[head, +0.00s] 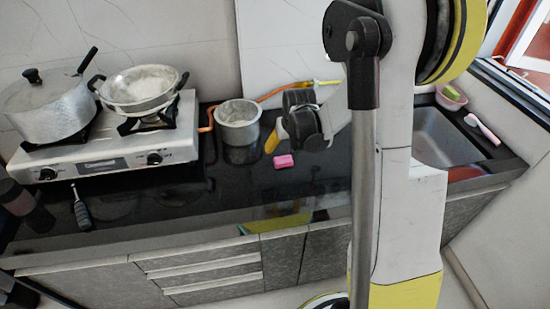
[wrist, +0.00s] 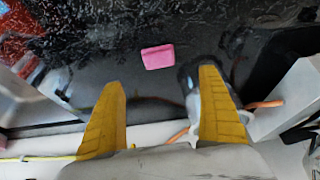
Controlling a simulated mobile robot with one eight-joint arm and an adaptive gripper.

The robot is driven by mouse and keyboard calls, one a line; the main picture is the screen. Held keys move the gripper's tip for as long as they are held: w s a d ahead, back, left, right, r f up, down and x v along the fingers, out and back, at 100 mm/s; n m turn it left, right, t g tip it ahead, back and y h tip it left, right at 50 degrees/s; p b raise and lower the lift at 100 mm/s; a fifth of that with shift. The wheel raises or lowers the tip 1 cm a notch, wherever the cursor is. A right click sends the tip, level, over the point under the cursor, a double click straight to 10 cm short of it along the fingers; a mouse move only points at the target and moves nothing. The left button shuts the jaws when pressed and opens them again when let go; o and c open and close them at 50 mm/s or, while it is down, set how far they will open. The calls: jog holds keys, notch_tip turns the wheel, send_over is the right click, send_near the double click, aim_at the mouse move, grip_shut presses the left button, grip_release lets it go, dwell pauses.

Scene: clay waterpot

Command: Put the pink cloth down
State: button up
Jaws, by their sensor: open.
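The pink cloth (head: 285,161) is a small folded pink block lying on the black countertop (head: 250,190), right of the metal pot in the head view. In the wrist view the pink cloth (wrist: 158,57) lies on the dark counter, beyond the fingertips and between their lines. My gripper (wrist: 160,75) is open, its two yellow fingers apart with nothing between them. In the head view my gripper (head: 272,140) is just above and behind the cloth, apart from it, and partly hidden by its own wrist.
A metal pot (head: 238,124) stands close left of my gripper. A gas stove (head: 105,145) with a lidded pot (head: 43,105) and a pan (head: 140,88) is further left. The sink (head: 440,135) is at right. An orange hose (head: 275,92) runs behind. The counter front is mostly clear.

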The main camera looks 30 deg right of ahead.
jog(key=b, duration=0.2)
send_over(283, 160)
jog(key=s, duration=0.2)
jog(key=f, duration=0.6)
jog(key=shift+s+a, duration=0.15)
jog(key=shift+s, duration=0.05)
jog(key=shift+b+x, duration=1.25)
jog(key=shift+x, duration=1.6)
jog(key=shift+s+a+r, duration=0.1)
jog(key=shift+a, duration=0.05)
jog(key=c, duration=1)
jog(key=shift+r, duration=0.15)
